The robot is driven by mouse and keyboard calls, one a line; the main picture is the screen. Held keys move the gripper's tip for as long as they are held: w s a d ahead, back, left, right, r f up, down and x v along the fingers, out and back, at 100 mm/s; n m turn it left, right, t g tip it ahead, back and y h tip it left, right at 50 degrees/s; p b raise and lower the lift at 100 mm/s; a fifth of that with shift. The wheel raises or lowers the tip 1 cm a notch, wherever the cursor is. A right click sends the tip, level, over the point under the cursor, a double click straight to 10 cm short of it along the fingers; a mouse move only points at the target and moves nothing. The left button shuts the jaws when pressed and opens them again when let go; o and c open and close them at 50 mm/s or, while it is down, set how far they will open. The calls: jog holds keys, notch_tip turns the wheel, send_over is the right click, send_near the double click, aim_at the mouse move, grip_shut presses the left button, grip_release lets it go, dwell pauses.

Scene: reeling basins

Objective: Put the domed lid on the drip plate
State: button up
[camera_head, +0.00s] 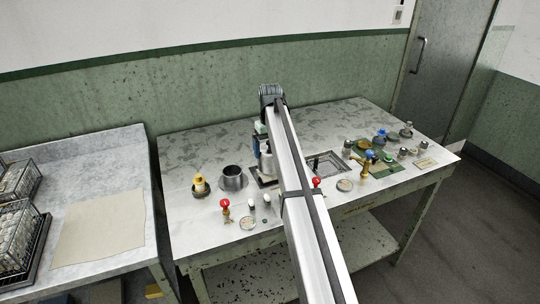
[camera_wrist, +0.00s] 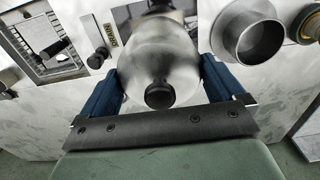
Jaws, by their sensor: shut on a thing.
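The domed lid (camera_wrist: 150,55) is a smooth grey metal dome with a black knob. It fills the middle of the wrist view, between the blue fingers of my gripper (camera_wrist: 158,88), which is shut on it. In the head view the lid (camera_head: 268,167) shows just left of my arm, below my gripper (camera_head: 260,150). A dark-edged square plate (camera_head: 262,182), perhaps the drip plate, shows under the lid and is mostly hidden by it and my arm. I cannot tell whether the lid touches it.
A recessed basin (camera_head: 325,163) lies to the right. Red-topped taps (camera_head: 225,208) stand along the front. Several jars and a green mat (camera_head: 375,160) crowd the right end.

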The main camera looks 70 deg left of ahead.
jog(key=shift+f, duration=1.5)
jog(key=shift+f, duration=0.15)
jog(key=o, duration=0.7)
notch_tip(320, 180, up, 12)
jog(key=shift+r, duration=0.2)
